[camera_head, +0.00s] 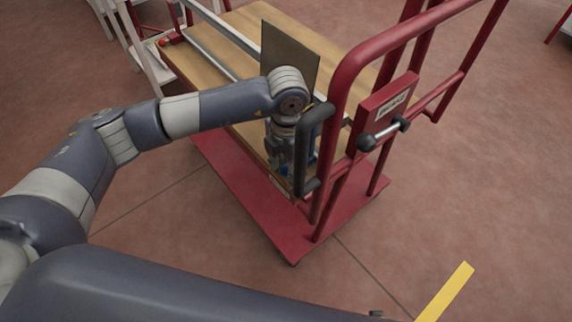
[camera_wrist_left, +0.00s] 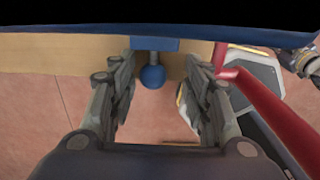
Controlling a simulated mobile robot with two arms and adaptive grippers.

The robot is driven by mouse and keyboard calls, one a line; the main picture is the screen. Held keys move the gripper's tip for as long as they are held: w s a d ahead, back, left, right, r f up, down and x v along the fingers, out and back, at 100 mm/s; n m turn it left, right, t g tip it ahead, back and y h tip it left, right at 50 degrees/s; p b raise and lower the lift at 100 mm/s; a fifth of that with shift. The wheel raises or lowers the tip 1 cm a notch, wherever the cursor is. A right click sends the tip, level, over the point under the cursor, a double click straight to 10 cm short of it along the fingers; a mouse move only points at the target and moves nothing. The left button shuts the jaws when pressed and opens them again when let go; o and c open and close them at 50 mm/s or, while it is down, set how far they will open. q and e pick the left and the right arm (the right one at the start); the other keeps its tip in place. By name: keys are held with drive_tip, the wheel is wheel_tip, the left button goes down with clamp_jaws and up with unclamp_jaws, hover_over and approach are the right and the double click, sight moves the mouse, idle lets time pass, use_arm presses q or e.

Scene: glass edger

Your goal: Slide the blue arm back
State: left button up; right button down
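In the left wrist view a blue bar (camera_wrist_left: 75,41) runs across the top, and below it a blue bracket with a round blue knob (camera_wrist_left: 152,77) hangs down. I take these for parts of the blue arm. My left gripper (camera_wrist_left: 160,88) is open, with one finger on each side of the knob. Gaps show on both sides, so neither finger visibly touches it. In the head view my left gripper (camera_head: 279,156) points down at the wooden table's near end. A little blue (camera_head: 312,158) shows beside it, mostly hidden behind the gripper and a black handle.
The wooden-topped table (camera_head: 232,28) sits on a red base (camera_head: 240,185). A red tube frame (camera_head: 338,110) with a black handle (camera_head: 303,150) stands close right of my left gripper. A dark upright plate (camera_head: 290,52) stands behind my wrist. Open floor lies around.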

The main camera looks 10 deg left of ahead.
use_arm(q)
drive_tip(key=shift+a, duration=0.1)
drive_tip(key=shift+w+r, duration=0.1)
drive_tip(key=shift+r, duration=0.25)
wheel_tip(320, 180, up, 11)
drive_tip(key=shift+r, duration=0.15)
idle(0.4)
